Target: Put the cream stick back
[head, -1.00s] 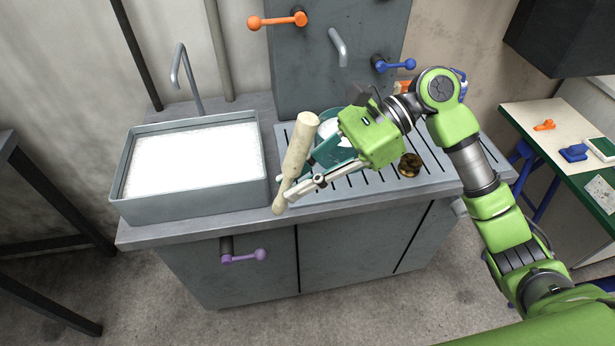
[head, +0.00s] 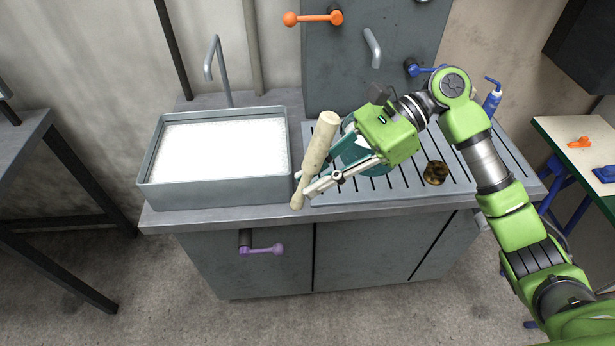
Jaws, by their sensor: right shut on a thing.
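The cream stick (head: 317,152) is a pale wooden club, thicker at its top end and slimmer toward the bottom. It is held tilted, its top leaning right, above the front left part of the drainboard. My right gripper (head: 318,183) is shut on the cream stick near its lower half. The fingers hide part of the stick. My left gripper is not in view.
A metal basin (head: 215,190) full of white foam stands left of the stick, with a tap (head: 211,62) behind it. A teal bowl (head: 349,127) and a brown round thing (head: 436,173) sit on the slotted drainboard (head: 402,184). A purple handle (head: 265,250) sticks out below the counter.

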